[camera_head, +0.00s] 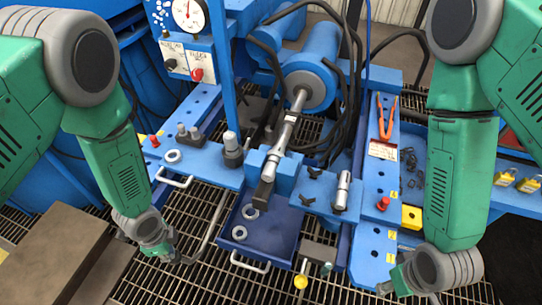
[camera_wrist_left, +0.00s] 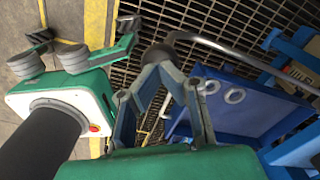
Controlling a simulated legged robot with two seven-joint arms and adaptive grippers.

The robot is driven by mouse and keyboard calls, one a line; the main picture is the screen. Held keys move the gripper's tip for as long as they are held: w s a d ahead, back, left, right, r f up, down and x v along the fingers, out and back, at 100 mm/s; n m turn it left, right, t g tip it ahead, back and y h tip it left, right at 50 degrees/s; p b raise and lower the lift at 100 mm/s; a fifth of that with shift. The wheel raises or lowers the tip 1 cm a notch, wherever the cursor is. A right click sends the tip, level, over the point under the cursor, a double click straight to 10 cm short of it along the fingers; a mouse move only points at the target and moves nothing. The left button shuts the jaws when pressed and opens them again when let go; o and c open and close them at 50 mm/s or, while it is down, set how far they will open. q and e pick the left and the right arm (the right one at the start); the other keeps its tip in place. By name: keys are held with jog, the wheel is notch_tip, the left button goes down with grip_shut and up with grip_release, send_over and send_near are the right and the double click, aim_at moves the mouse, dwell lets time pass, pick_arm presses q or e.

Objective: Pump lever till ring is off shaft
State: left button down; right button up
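The pump lever (camera_head: 214,222) is a bent grey bar left of the blue tray. It also shows in the left wrist view (camera_wrist_left: 235,57), ending in a dark grip. My left gripper (camera_head: 168,252) is at the lever's near end. In the left wrist view my left gripper (camera_wrist_left: 163,66) has its fingertips closed together at the dark grip, which they partly hide. The silver shaft (camera_head: 283,137) slopes from the blue cylinder toward the front block. A pale collar-like band (camera_head: 291,117) sits on it; I cannot tell whether it is the ring. My right gripper (camera_head: 393,284) is low at right, its fingers unclear.
Loose rings lie in the blue tray (camera_head: 275,222), and another ring (camera_head: 172,156) lies on the left plate. A pressure gauge (camera_head: 189,14) stands at the back. Orange-handled pliers (camera_head: 386,118) lie at right. Black hoses curve around the cylinder. Floor grating lies below.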

pick_arm(q)
notch_tip(320, 180, up, 11)
jog(key=w+p, duration=0.2)
jog(key=p, duration=0.6)
jog(key=shift+w+d+f, duration=0.15)
jog(key=shift+w+d, duration=0.05)
jog(key=shift+d, duration=0.25)
